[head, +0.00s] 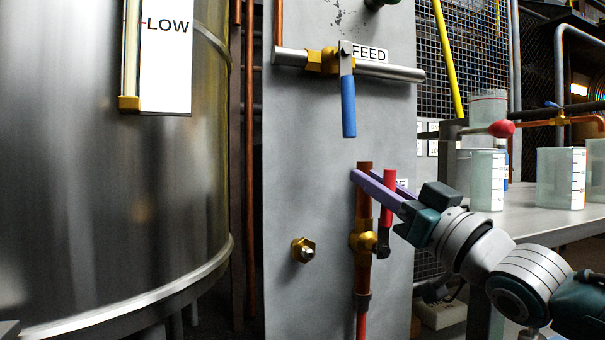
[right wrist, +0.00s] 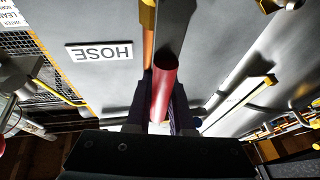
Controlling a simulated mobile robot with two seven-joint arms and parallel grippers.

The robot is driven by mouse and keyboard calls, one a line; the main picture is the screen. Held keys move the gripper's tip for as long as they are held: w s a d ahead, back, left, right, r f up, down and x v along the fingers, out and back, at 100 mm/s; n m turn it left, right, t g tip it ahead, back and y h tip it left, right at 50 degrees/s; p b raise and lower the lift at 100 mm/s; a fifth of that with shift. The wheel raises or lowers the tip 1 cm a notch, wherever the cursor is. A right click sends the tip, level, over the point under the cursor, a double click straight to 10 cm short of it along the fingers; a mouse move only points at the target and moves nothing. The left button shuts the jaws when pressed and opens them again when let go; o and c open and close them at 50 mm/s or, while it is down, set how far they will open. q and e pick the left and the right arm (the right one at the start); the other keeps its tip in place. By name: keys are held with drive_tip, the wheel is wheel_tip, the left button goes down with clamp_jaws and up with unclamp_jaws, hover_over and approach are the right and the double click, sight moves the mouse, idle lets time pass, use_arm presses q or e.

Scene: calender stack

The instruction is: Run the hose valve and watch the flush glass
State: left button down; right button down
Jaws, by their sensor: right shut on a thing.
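The hose valve has a brass body (head: 364,241) on a vertical copper pipe at the lower panel. Its red handle (head: 389,178) stands upright, alongside the pipe. My right gripper (head: 377,184) is shut on this handle, reaching in from the right. The red handle also shows between the dark fingers in the right wrist view (right wrist: 163,95). The HOSE label (right wrist: 98,52) appears upside down there; in the head view the gripper mostly hides it. A glass tube (head: 131,48) beside a LOW label is on the steel tank; I cannot tell whether it is the flush glass. My left gripper is not in view.
Above, the FEED valve has a blue handle (head: 348,106) hanging down across from a horizontal pipe (head: 392,72). A brass fitting (head: 303,249) sticks out of the panel at lower left. Clear beakers (head: 487,180) stand on a bench at right, near a red knob (head: 501,129).

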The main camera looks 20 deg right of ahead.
drive_tip(key=shift+a+n, duration=0.1)
drive_tip(key=shift+n, duration=0.2)
drive_tip(key=c, duration=0.8)
unclamp_jaws()
drive_tip(key=shift+a, duration=0.1)
drive_tip(key=p+v, duration=0.3)
drive_tip(key=v, duration=0.7)
drive_tip(key=shift+p, duration=0.3)
